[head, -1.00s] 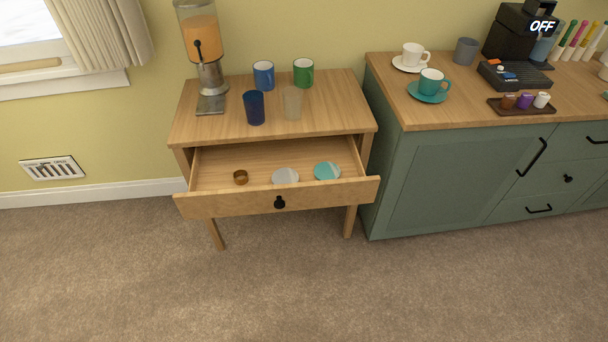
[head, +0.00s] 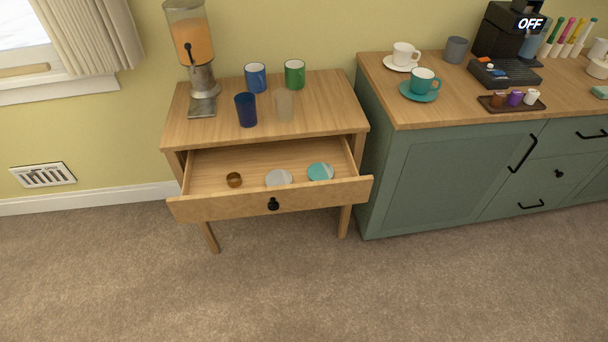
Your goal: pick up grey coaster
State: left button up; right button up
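The grey coaster (head: 279,178) lies flat in the open drawer (head: 222,207) of the small wooden table, near the middle and close to the drawer's front wall. It looks round and pale grey. A teal and pale coaster (head: 320,172) lies just to its right, and a small brown ring-shaped thing (head: 234,180) lies to its left. Neither of my grippers shows in the head view.
A green cabinet (head: 448,172) stands at right. The carpet in front is clear.

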aim_at(279, 177)
jog(key=i+l+u, duration=0.3)
jog(key=l, duration=0.35)
jog(key=i+l+u, duration=0.15)
jog(key=l, duration=0.2)
jog(key=i+l+u, duration=0.15)
jog(key=l, duration=0.2)
